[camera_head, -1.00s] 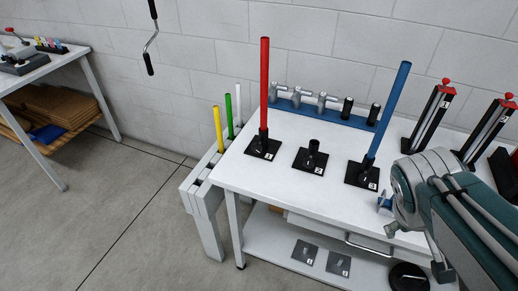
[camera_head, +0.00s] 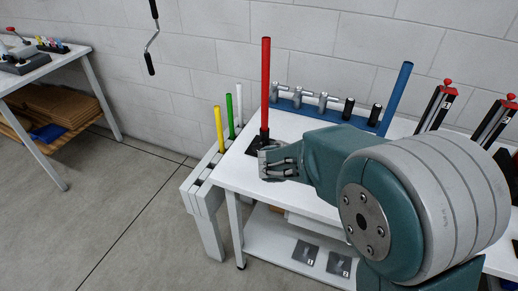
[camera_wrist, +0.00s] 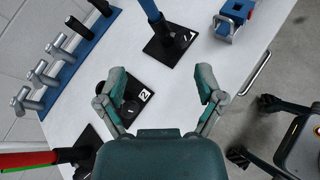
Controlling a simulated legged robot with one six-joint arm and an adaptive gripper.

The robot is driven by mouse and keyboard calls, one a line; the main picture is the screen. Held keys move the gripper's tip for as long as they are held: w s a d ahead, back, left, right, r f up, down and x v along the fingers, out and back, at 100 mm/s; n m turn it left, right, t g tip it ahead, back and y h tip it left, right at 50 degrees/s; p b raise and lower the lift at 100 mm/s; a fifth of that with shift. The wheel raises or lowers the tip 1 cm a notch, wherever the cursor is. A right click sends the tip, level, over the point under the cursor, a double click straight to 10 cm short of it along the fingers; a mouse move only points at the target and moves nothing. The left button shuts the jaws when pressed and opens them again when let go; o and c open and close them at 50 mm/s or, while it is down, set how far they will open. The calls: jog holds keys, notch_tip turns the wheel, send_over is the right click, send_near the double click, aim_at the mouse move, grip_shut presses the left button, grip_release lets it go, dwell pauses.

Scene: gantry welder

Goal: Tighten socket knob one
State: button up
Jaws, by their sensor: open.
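The blue pole (camera_head: 397,95) stands tilted in a socket; it also shows in the wrist view (camera_wrist: 150,9). Its black base plate (camera_wrist: 163,50), marked 1, has a small knob (camera_wrist: 180,40) beside the pole; in the head view my arm hides this base. The empty socket marked 2 (camera_wrist: 127,108) lies by my left finger in the wrist view. The red pole (camera_head: 265,85) stands in another black base (camera_head: 255,142). My gripper (camera_head: 271,161) is open and empty in front of that red pole's base; its spread fingers also show in the wrist view (camera_wrist: 162,86).
A blue rack (camera_head: 330,112) with grey and black fittings lies along the wall side of the white table (camera_head: 236,172). A blue clamp-like device (camera_wrist: 235,17) sits near the table edge. Yellow (camera_head: 218,128), green (camera_head: 229,115) and white poles stand left of the table.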

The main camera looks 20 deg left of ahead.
jog(key=w+a+f+n+t+y, duration=0.1)
jog(key=a+f+n+t, duration=0.25)
jog(key=a, duration=0.25)
jog(key=w+a+f+n+t+y, duration=0.1)
jog(key=w+a+f+n+t, duration=0.2)
jog(key=a, duration=0.4)
jog(key=n+t+y, duration=0.2)
jog(key=n+y, duration=0.4)
jog(key=n, duration=0.3)
send_near(257, 150)
jog(key=shift+a, duration=0.1)
jog(key=w, duration=0.7)
jog(key=w+d, duration=0.1)
jog(key=w, duration=0.2)
jog(key=shift+w, duration=0.4)
jog(key=c, duration=1.2)
